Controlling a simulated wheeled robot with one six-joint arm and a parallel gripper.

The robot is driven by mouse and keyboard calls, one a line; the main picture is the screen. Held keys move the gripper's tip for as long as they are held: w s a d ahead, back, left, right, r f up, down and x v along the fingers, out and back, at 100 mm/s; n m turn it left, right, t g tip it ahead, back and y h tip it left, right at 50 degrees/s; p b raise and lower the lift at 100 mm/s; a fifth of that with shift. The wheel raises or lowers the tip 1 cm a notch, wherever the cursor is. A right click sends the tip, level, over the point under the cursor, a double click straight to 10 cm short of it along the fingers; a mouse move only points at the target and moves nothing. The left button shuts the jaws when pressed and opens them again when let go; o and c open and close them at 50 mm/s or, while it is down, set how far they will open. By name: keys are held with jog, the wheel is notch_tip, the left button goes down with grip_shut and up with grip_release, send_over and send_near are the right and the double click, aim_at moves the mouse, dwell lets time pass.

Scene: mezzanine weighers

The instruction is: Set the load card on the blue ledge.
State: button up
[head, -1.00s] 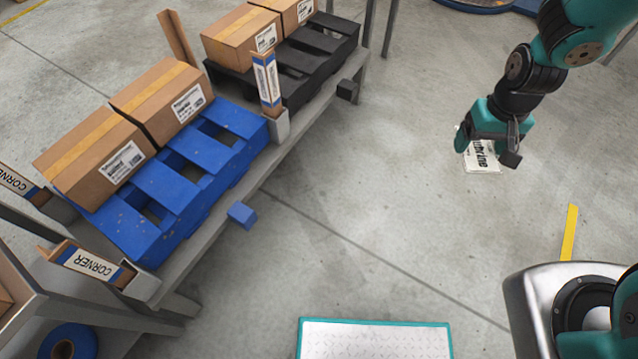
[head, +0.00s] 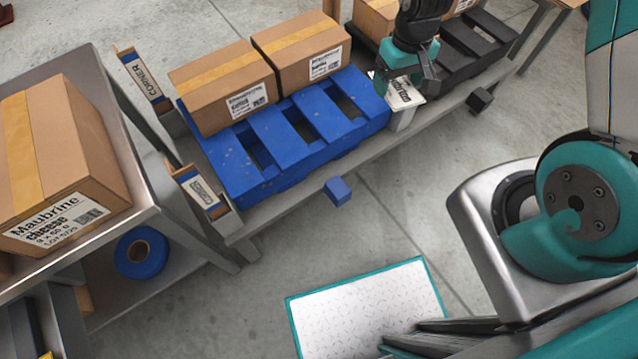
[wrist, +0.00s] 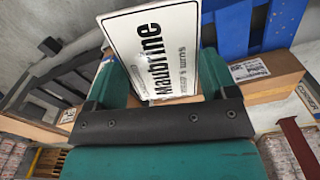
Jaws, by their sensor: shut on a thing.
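The load card (head: 405,97) is white with black print, and in the wrist view (wrist: 152,45) it reads "Maubrine". My gripper (head: 407,78) is shut on it and holds it over the front edge of the bench, at the right end of the blue pallet. Part of the card is hidden behind the gripper in the head view. The blue ledge (head: 338,191) is a small blue block jutting from the bench's front rail. It is empty. My gripper is above it and to its right in the head view.
A blue pallet (head: 247,172) with two cartons stands on the bench, a black pallet (head: 472,42) beyond it. A black block (head: 480,100) juts from the same rail. Corner posts (head: 198,190) stand at the pallet's left end. A teal-edged white plate (head: 365,305) lies in front.

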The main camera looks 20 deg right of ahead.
jog(key=w+a+f+n+b, duration=0.1)
jog(key=a+f+n+b, duration=0.4)
jog(key=f+n+b, duration=0.65)
jog(key=n+b, duration=0.9)
jog(key=b, duration=1.1)
send_over(338, 187)
notch_tip(338, 187, down, 11)
notch_tip(338, 187, down, 20)
jog(key=b, duration=0.9)
jog(key=shift+r, duration=0.2)
jog(key=shift+f, duration=0.15)
jog(key=o, duration=0.8)
jog(key=s+a+r+m+y+p, duration=0.1)
jog(key=s+r+m+p, duration=0.2)
jog(key=r, duration=0.8)
jog(key=s+a+r+m+y+p, duration=0.1)
jog(key=s+a+r+m+p, duration=0.15)
jog(key=r, duration=0.85)
jog(key=s+r+m, duration=0.2)
jog(key=s+m, duration=0.1)
jog(key=s, duration=0.1)
jog(key=s+r+m+y, duration=0.1)
jog(key=s+r+m, duration=0.2)
jog(key=s, duration=0.1)
jog(key=s+r+m+y, duration=0.1)
jog(key=s+r+m, duration=0.2)
jog(key=s, duration=0.2)
jog(key=shift+a+r+p, duration=0.25)
jog(key=shift+a+p, duration=0.15)
